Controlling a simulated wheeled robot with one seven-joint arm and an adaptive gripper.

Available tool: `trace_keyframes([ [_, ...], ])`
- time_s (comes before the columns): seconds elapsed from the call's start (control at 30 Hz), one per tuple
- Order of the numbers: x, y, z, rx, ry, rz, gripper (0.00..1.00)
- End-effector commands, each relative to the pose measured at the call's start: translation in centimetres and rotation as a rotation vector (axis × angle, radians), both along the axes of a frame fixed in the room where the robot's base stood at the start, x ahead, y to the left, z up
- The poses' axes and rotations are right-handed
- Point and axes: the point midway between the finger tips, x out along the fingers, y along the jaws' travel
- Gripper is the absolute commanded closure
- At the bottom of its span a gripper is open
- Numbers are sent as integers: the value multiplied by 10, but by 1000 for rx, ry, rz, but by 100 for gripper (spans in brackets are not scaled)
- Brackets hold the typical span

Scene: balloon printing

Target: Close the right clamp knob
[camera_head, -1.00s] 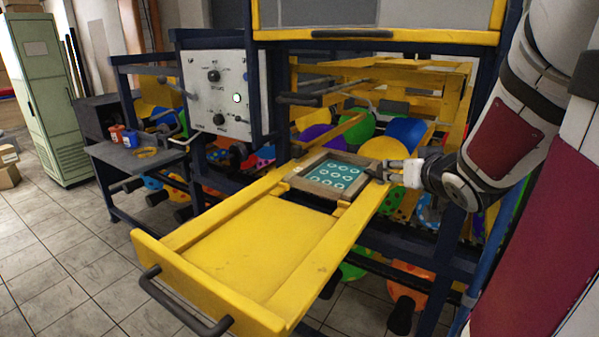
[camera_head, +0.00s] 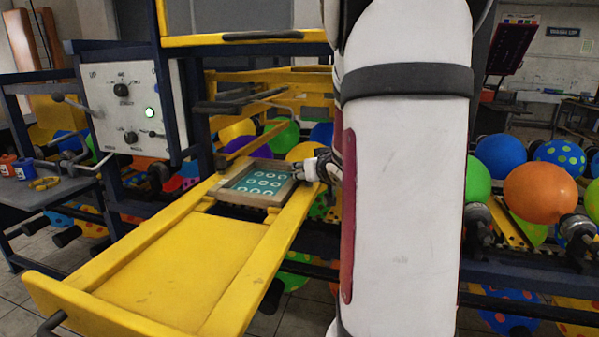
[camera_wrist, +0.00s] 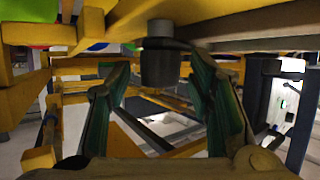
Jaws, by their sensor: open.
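In the head view, the printing frame (camera_head: 262,182) with teal rings sits in the yellow tray. My gripper (camera_head: 318,168) is at the frame's right edge; my arm hides much of it, and I cannot make out the clamp knob there. In the wrist view, a dark cylindrical knob (camera_wrist: 159,66), likely the right clamp knob, sticks down below a beam. My open gripper (camera_wrist: 156,78) has one green-lined finger on each side of it. The knob appears between the fingertips, with gaps on both sides; I cannot tell its exact depth.
The yellow tray (camera_head: 185,265) extends toward me. A control panel (camera_head: 128,108) with a green light stands at left; it also shows in the wrist view (camera_wrist: 286,98). Balloons on racks (camera_head: 540,190) are at right. Yellow beams (camera_wrist: 215,18) run close above my gripper.

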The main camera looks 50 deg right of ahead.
Motion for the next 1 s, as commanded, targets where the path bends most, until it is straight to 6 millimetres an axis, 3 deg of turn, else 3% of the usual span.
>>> trace_keyframes([
  [0.33, 2, -1, -1, 0, 0, 0, 54],
  [0.53, 2, -1, -1, 0, 0, 0, 100],
  [1.0, 2, -1, -2, 0, 1, 1, 100],
])
